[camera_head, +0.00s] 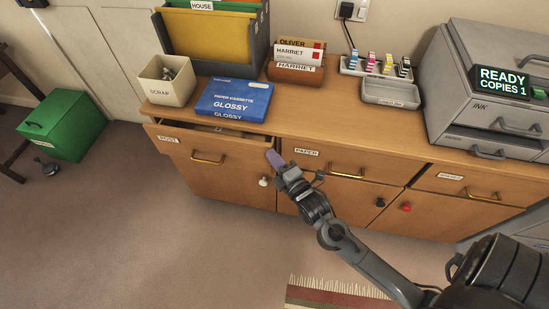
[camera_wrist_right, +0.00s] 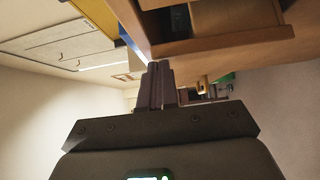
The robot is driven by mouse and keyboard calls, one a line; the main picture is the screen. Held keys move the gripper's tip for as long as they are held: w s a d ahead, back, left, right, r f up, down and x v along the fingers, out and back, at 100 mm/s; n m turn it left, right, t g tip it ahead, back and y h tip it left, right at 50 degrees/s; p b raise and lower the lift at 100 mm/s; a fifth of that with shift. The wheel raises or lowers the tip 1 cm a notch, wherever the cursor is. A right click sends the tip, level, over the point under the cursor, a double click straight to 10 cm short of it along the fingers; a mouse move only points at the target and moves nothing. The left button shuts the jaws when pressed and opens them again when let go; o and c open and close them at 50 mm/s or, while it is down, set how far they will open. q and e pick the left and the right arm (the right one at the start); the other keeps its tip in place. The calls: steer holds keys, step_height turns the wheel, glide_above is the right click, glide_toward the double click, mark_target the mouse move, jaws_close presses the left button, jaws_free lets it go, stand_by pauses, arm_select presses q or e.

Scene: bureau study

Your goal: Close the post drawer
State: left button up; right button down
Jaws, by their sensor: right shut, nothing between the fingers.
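The post drawer (camera_head: 225,148) is the left drawer of the wooden bureau, with a POST label and a brass handle (camera_head: 208,159). It stands partly open, its front forward of the bureau and a dark gap showing behind it. My right gripper (camera_head: 274,158) is shut and empty at the right end of the drawer front; I cannot tell whether it touches. In the right wrist view its closed fingers (camera_wrist_right: 156,84) point at the wooden drawer edge (camera_wrist_right: 220,47). My left gripper is not in view.
A blue paper box (camera_head: 234,98) and a SCRAP bin (camera_head: 168,82) stand on the bureau top above the drawer. The paper drawer (camera_head: 330,163) to the right is shut. A printer (camera_head: 490,90) stands at the right. Floor in front is clear except a striped rug (camera_head: 330,292).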

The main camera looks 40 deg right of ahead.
stand_by(0.3)
steer(key=shift+w+d+p, duration=0.8)
steer(key=shift+d, duration=0.25)
steer(key=shift+a, duration=0.1)
